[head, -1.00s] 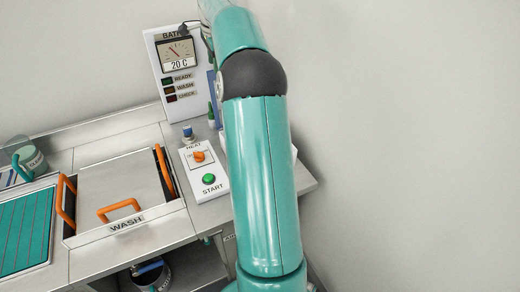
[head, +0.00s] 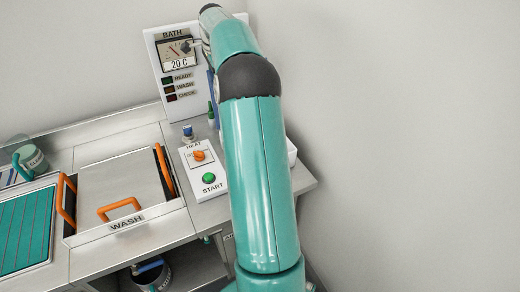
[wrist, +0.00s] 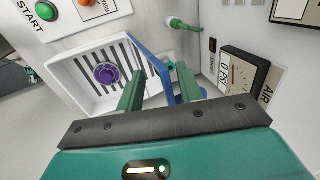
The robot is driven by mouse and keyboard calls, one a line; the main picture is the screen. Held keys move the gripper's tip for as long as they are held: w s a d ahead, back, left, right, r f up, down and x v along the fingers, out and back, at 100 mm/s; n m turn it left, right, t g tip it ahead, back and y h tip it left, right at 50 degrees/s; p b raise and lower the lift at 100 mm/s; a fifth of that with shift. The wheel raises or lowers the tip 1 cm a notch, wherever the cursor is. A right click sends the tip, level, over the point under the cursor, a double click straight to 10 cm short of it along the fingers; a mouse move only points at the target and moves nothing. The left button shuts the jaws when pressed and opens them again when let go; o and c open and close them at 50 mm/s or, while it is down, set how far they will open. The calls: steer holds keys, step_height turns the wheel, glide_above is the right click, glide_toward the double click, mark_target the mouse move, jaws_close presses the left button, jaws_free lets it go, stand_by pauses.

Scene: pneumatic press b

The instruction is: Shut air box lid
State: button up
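The air box (wrist: 225,80) shows at the right of the wrist view, with a gauge reading 0 PSI and the label AIR. A blue framed part, seemingly its lid (wrist: 150,58), stands out from the box and is seen nearly edge-on, so it looks open. In the head view a blue strip (head: 211,84) shows beside the bath panel, mostly behind my arm. My gripper (wrist: 159,70) has its two green fingers apart, with the blue part running between and beyond them. I cannot tell whether they touch it. The gripper's fingers are hidden in the head view.
A white slotted tray (wrist: 70,70) holds a purple round item (wrist: 106,74). A green-handled tap (wrist: 183,25) is close above the fingers. The START panel (head: 207,172) and the wash cover (head: 125,185) with orange handles lie left of my arm.

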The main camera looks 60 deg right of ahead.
steer(key=s, duration=0.1)
steer(key=s+a, duration=0.1)
steer(key=s, duration=0.1)
steer(key=shift+a+r, duration=0.1)
steer(key=shift+a, duration=0.2)
stand_by(0.4)
steer(key=shift+s+a+f, duration=0.1)
steer(key=shift+s+a, duration=0.3)
steer(key=shift+s, duration=0.3)
steer(key=shift+s+a+f, duration=0.1)
steer(key=shift+s+a, duration=0.25)
steer(key=shift+s, duration=0.45)
steer(key=shift+s+a+f, duration=0.25)
steer(key=shift+s+a, duration=0.15)
steer(key=shift+s, duration=0.3)
steer(key=shift+s+a+f, duration=0.25)
steer(key=shift+s+a, duration=0.15)
steer(key=shift+s, duration=0.25)
